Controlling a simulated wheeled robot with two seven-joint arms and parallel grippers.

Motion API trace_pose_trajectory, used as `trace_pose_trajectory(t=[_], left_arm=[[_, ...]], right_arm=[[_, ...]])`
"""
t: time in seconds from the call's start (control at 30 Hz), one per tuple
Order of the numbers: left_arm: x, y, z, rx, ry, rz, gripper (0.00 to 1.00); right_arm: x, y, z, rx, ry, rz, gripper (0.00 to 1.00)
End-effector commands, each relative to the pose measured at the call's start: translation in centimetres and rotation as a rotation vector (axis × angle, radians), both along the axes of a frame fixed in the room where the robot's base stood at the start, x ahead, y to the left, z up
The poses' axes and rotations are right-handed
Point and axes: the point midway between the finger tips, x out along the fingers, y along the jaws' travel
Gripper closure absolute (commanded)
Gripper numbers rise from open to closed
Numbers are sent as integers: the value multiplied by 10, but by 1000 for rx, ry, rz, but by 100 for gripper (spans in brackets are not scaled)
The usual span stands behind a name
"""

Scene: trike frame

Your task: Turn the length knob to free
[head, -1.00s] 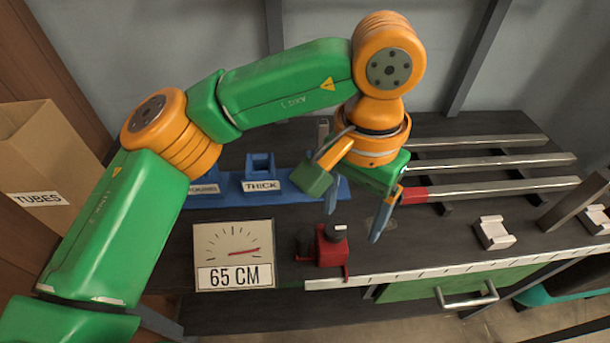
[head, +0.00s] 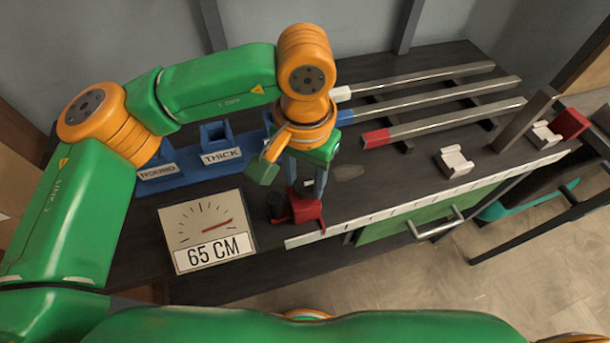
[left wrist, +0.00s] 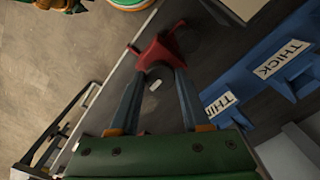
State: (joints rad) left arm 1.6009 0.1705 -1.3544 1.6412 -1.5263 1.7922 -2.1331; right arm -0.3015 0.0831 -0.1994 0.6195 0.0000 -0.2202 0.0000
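The red stop block (head: 306,209) sits at the left end of the white scale strip at the bench's front edge. On it is a dark knob with a white mark (head: 308,183), partly hidden by my left gripper in the head view. My left gripper (head: 307,190) points down over it. In the left wrist view the open fingers (left wrist: 157,90) stand on both sides of the knob (left wrist: 156,76), with the red block (left wrist: 160,50) beyond; I cannot tell whether they touch it. The gauge (head: 207,232) reads 65 CM. My right gripper is out of view.
A black round part (head: 276,204) stands just left of the red block. Blue holders labelled ROUND and THICK (head: 220,140) stand behind. Tubes with white, blue and red (head: 377,138) ends lie on racks at right. A green drawer (head: 400,226) is below the edge.

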Motion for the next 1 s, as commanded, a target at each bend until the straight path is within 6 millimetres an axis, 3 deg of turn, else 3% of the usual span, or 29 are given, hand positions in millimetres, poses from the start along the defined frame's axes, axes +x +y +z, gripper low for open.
trace_pose_trajectory(t=[0.03,0.13,0.57,1.0], left_arm=[[0,-1,0,-4,2,-1,75],[0,-1,0,-4,2,-1,100],[0,0,-2,-2,0,96,100],[0,-1,-2,-4,-1,485,100]], right_arm=[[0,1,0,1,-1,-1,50],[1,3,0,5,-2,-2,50],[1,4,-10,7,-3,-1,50],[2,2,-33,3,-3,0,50]])
